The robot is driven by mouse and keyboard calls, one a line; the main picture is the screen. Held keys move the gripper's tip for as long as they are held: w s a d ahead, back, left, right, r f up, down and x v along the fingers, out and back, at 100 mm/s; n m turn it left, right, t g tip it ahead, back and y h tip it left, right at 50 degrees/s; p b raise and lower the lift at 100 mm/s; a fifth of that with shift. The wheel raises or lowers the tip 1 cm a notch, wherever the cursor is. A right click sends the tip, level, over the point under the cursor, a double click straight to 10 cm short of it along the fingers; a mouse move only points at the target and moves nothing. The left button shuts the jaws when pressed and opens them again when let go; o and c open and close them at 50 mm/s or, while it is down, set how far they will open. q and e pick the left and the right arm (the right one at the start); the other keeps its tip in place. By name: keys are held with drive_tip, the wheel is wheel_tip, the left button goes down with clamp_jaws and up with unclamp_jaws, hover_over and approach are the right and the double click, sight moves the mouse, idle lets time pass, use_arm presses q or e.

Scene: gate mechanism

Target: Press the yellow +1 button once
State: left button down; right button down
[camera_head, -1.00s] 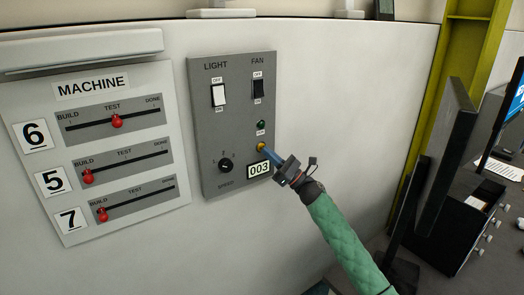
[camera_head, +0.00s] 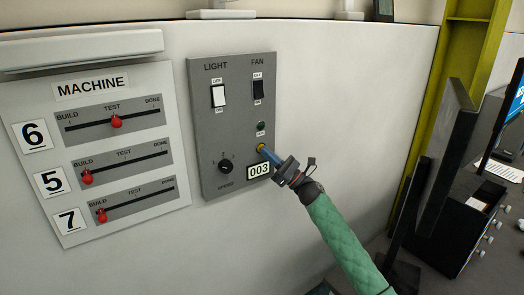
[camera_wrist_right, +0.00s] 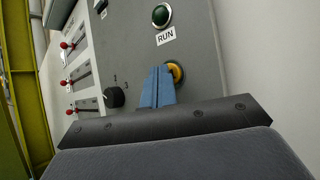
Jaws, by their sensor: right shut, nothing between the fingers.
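The yellow button (camera_head: 261,147) is a small round knob on the grey control panel (camera_head: 205,130), below the green RUN light (camera_head: 261,126). It also shows in the right wrist view (camera_wrist_right: 177,72), partly hidden by my fingers. A small display (camera_head: 259,170) under it reads 003. My right gripper (camera_head: 265,151) is shut and empty. Its blue fingertips (camera_wrist_right: 158,85) are right at the button's lower side; I cannot tell whether they touch it. My left gripper is not in view.
The panel also carries a white LIGHT switch (camera_head: 218,95), a dark FAN switch (camera_head: 258,89) and a SPEED knob (camera_head: 226,166). A MACHINE board (camera_head: 90,150) with red sliders hangs at the left.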

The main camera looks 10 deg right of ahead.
drive_tip(key=shift+w, duration=0.15)
idle(0.6)
drive_tip(key=shift+s+d+b, duration=0.2)
drive_tip(key=shift+s+b, duration=0.3)
drive_tip(key=shift+s, duration=0.3)
drive_tip(key=s, duration=0.1)
drive_tip(key=s+d+b, duration=0.1)
drive_tip(key=s, duration=0.2)
drive_tip(key=shift+s+d, duration=0.35)
drive_tip(key=shift+m, duration=0.3)
idle(0.3)
